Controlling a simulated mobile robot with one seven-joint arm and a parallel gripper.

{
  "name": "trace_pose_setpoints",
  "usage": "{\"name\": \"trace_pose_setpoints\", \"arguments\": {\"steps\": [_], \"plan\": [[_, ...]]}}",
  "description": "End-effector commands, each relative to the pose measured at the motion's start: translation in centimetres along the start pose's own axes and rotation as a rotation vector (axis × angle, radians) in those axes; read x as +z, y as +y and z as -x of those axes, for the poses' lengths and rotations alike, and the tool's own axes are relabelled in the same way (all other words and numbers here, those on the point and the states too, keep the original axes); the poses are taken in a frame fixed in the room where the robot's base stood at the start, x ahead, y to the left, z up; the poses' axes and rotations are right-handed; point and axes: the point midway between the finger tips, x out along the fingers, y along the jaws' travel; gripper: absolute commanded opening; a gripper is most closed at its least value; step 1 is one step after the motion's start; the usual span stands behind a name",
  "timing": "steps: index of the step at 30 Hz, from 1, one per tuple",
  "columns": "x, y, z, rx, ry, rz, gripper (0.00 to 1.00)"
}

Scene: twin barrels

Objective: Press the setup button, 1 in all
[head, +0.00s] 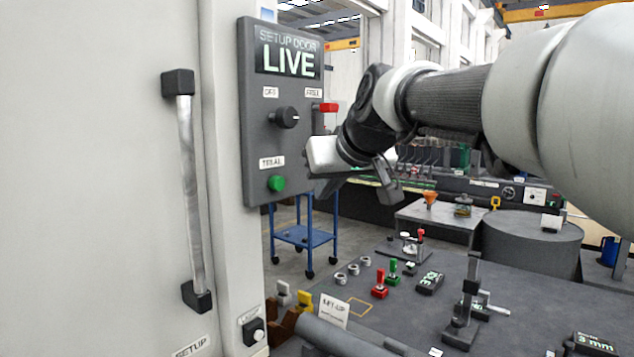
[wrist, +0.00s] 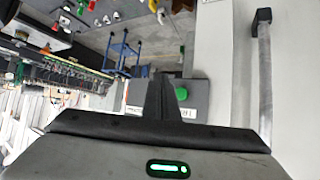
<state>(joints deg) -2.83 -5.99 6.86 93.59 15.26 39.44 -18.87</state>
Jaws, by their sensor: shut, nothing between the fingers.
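A dark grey panel (head: 258,120) on the pale wall has a lit display (head: 288,54) reading SETUP DOOR and LIVE. A round green button (head: 277,183) sits low on the panel under a label that looks like TRIAL. My gripper (head: 314,190) is shut and empty, just right of the green button, with a small gap in the picture. In the wrist view my shut fingers (wrist: 162,80) stand beside the green button (wrist: 181,93); contact cannot be told. A small dark button (head: 253,331) in a white box is low on the wall, near a SETUP label (head: 191,347).
The panel also carries a black knob (head: 286,117) and a red switch (head: 328,107). A long door handle (head: 190,190) stands out at left. A dark bench (head: 420,325) with small parts lies at lower right, with a blue trolley (head: 305,235) behind.

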Motion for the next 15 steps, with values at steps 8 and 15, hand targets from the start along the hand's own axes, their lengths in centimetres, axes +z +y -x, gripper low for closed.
{"name": "trace_pose_setpoints", "arguments": {"steps": [8, 15], "plan": [[-2.3, -2.1, -2.6, -0.003, -0.003, 0.002, 0.00], [-3.5, -3.4, -4.5, -0.002, -0.003, 0.001, 0.00]]}}
